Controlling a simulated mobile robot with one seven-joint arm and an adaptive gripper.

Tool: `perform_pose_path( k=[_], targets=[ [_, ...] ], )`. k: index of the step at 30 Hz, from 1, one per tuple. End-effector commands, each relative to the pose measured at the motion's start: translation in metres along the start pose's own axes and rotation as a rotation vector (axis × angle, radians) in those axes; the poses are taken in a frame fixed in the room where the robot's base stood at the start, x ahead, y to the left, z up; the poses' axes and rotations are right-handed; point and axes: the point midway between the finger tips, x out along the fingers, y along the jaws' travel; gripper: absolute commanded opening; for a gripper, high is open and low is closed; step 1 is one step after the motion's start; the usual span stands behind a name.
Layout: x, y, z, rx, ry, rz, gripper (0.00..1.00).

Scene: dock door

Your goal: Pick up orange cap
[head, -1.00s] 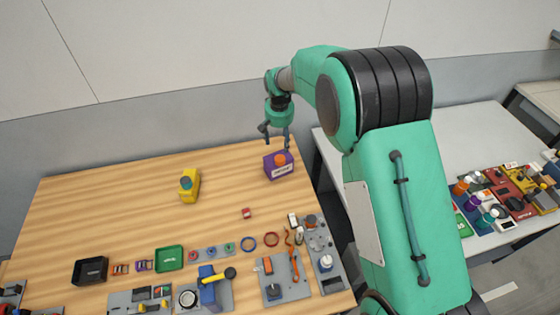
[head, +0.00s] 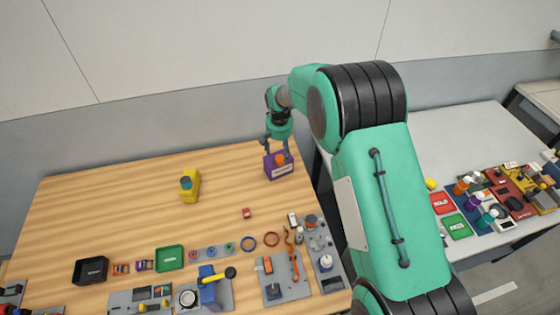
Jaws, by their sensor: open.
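The orange cap (head: 280,159) sits on top of a purple container (head: 278,172) with a pale label, near the back right corner of the wooden table. My gripper (head: 277,153) points down right at the cap, with its fingers about it. The fingers are small in this view, and I cannot tell whether they touch the cap.
A yellow container (head: 189,187) with a teal cap stands to the left on the wooden table (head: 110,205). A small red block (head: 246,212) lies nearer. Trays, rings and tool boards line the front edge. A white table (head: 480,140) with more items is at right.

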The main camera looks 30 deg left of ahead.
Motion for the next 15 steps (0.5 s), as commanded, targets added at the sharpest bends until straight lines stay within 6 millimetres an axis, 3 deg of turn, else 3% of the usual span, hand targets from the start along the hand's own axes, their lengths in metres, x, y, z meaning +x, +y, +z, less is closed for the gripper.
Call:
perform_pose_path(
  k=[15],
  targets=[
    [0.047, 0.003, 0.001, 0.000, -0.001, 0.000, 0.59]
  ],
)
